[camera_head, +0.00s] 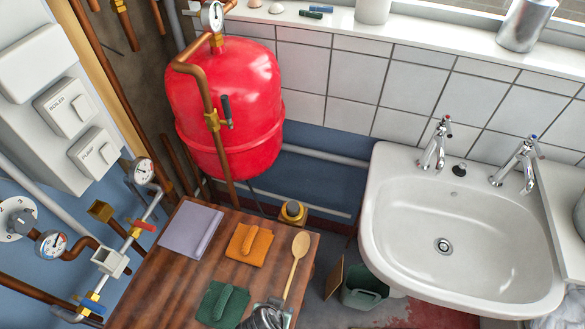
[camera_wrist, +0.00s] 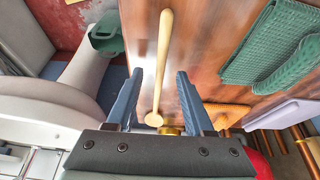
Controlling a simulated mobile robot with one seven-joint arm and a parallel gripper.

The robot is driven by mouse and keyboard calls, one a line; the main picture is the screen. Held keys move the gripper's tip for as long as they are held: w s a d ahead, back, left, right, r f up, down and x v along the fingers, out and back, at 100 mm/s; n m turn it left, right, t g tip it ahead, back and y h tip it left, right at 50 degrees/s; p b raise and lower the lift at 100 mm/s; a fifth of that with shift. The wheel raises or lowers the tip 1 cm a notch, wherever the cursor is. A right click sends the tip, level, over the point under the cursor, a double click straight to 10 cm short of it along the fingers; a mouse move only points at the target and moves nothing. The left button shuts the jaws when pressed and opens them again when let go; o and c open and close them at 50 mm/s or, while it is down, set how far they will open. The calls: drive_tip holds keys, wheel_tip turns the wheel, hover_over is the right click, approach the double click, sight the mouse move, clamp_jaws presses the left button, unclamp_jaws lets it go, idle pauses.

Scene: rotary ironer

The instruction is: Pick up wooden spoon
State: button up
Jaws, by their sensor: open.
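The wooden spoon (camera_head: 294,267) lies flat near the right edge of the brown wooden table (camera_head: 160,285), with its bowl toward the wall. In the wrist view the pale spoon (camera_wrist: 164,50) runs lengthwise between my fingers in the picture, its round bowl low in the frame. My gripper (camera_wrist: 160,73) is open and empty, with one blue finger on each side of the spoon. The fingers appear to be above the spoon, but I cannot tell how high. A grey and dark part of my arm shows at the bottom of the head view.
A green cloth (camera_head: 222,304), an orange cloth (camera_head: 249,244) and a lavender cloth (camera_head: 190,230) lie left of the spoon. A red tank (camera_head: 225,105) and copper pipes stand behind the table. A white sink (camera_head: 400,225) and a green bin (camera_head: 364,286) are to the right.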

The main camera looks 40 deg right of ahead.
drive_tip(key=shift+d+f, duration=0.15)
drive_tip(key=shift+f, duration=0.2)
clamp_jaws()
drive_tip(key=shift+w+r, duration=0.1)
idle(0.3)
